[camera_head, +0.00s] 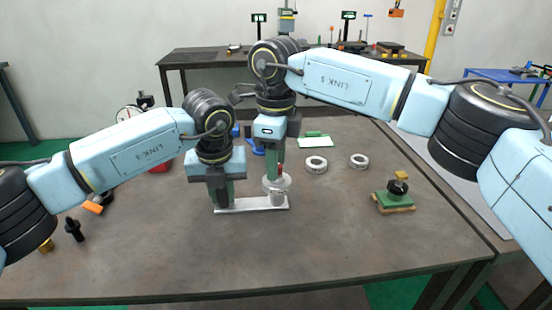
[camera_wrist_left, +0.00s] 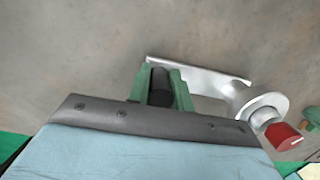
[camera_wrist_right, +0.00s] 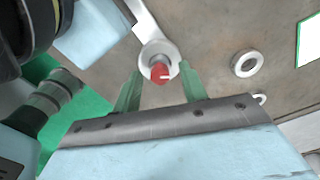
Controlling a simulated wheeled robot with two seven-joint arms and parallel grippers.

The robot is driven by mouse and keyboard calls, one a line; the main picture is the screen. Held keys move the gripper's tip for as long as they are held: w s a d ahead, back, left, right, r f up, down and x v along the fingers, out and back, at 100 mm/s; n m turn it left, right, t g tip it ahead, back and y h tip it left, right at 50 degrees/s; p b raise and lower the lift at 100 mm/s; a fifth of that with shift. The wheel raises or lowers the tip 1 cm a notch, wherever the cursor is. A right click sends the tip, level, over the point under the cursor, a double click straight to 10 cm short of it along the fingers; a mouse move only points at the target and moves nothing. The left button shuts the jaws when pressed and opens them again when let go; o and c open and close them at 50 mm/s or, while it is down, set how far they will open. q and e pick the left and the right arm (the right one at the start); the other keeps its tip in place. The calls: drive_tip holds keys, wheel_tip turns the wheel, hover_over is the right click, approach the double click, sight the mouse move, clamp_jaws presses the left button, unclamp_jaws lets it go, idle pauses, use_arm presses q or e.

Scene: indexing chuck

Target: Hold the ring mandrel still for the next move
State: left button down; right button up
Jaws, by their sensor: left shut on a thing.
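A dark upright cylinder, which looks like the ring mandrel (camera_wrist_left: 159,86), stands between the green fingers of my left gripper (camera_wrist_left: 161,80), which is shut on it. In the head view my left gripper (camera_head: 222,198) is low at the left end of a bright metal plate (camera_head: 250,205). At the plate's right end is a pale round disc (camera_head: 270,184) with a red-tipped post (camera_wrist_right: 159,72). My right gripper (camera_wrist_right: 160,88) is above this post. Its fingers are apart with nothing between them. In the head view the left fingers hide most of the cylinder.
Two metal rings (camera_head: 316,164) (camera_head: 359,161) lie right of the plate. A green block with a black knob (camera_head: 396,190) stands further right. A black flanged part (camera_head: 74,229) stands at the left, near a brass piece (camera_head: 47,245). The table front is clear.

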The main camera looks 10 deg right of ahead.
use_arm(q)
drive_tip(key=shift+f, duration=0.15)
use_arm(e)
wheel_tip(320, 180, up, 12)
idle(0.5)
use_arm(q)
drive_tip(key=c, duration=1.2)
unclamp_jaws()
drive_tip(key=shift+o, duration=0.2)
